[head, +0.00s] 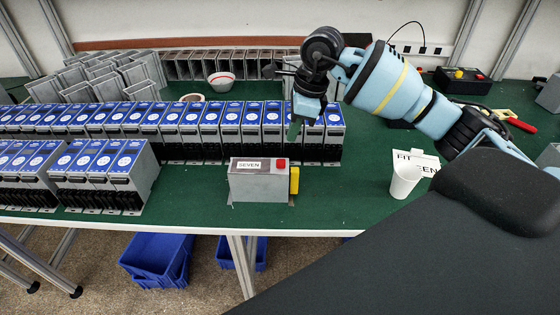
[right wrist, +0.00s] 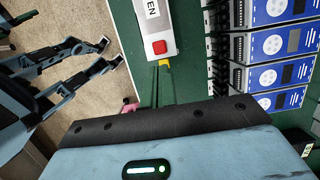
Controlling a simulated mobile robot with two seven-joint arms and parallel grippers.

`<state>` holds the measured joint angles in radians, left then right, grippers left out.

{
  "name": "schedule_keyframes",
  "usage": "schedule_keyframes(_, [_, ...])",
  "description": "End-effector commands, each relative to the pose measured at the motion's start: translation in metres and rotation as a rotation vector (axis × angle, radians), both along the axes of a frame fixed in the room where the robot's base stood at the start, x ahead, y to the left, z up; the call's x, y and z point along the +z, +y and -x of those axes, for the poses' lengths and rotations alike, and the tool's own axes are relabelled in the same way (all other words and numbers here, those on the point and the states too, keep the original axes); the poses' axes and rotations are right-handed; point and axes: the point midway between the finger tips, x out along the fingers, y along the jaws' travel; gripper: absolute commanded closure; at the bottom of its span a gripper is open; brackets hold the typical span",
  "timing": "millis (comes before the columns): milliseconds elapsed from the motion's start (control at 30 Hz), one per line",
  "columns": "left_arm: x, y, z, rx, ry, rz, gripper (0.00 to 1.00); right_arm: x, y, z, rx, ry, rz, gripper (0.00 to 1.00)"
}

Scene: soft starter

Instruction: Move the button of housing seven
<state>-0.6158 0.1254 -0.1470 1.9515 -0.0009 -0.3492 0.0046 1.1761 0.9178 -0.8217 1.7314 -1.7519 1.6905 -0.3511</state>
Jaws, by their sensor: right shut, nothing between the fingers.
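Housing seven (head: 262,188) is a grey box labelled SEVEN, standing on the green bench near its front edge. A red button (head: 281,163) sits on its top at the right end, and a yellow part (head: 294,181) is on its right side. My right gripper (head: 294,131) is shut and empty, above and behind the housing's right end. In the right wrist view, the housing (right wrist: 150,22) is at the top, with the red button (right wrist: 159,47) and yellow part (right wrist: 164,64) just beyond the gripper fingers. My left gripper (right wrist: 112,52) shows there, open and apart from the housing.
A row of blue-topped units (head: 203,115) stands behind the housing, and another group (head: 105,165) stands to its left. A white cup (head: 404,180) and label cards (head: 418,160) are to the right. Bare green bench lies between housing and cup. Blue bins (head: 158,255) are below.

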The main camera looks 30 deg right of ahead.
Motion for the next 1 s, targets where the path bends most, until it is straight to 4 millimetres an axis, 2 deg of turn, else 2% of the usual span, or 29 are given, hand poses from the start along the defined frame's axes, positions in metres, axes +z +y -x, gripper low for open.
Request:
schedule_keyframes(267, [-0.008,0.0,0.007,-0.001,0.022,0.0,0.2,-0.014,0.003,-0.001,0.001,0.005,-0.001,1.0])
schedule_keyframes(700, [-0.031,-0.003,0.028,-0.001,0.082,0.006,0.2,-0.063,0.014,-0.007,0.002,0.008,-0.002,1.0])
schedule_keyframes(1000, [-0.033,-0.007,0.029,0.008,0.087,0.018,0.2,-0.068,0.015,-0.009,0.0,0.0,-0.002,1.0])
